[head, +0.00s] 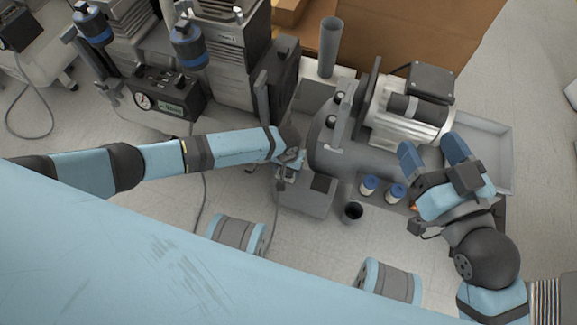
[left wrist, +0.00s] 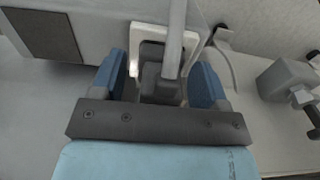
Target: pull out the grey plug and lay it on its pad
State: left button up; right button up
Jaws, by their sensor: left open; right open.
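The grey plug (left wrist: 160,86) shows in the left wrist view, seated against a white-framed socket (left wrist: 191,42), with a light grey cable running up from it. My left gripper (left wrist: 157,78) is open, with one blue finger on each side of the plug; I cannot tell whether they touch it. In the head view my left gripper (head: 289,163) is at the left end of a grey box (head: 305,200) and hides most of the plug. A dark square patch (head: 322,183), possibly the pad, lies on that box. My right gripper (head: 432,152) is open and empty beside the motor.
Two blue-capped jars (head: 368,185) and a dark cup (head: 352,212) are near the box. Cable spools (head: 238,234) lie on the floor. A gauge unit (head: 165,97) stands left of the dark cabinet.

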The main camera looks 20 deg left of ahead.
pick_arm(q)
jog(key=shift+p, duration=0.5)
jog(key=shift+c, duration=0.5)
jog(key=c, duration=1.1)
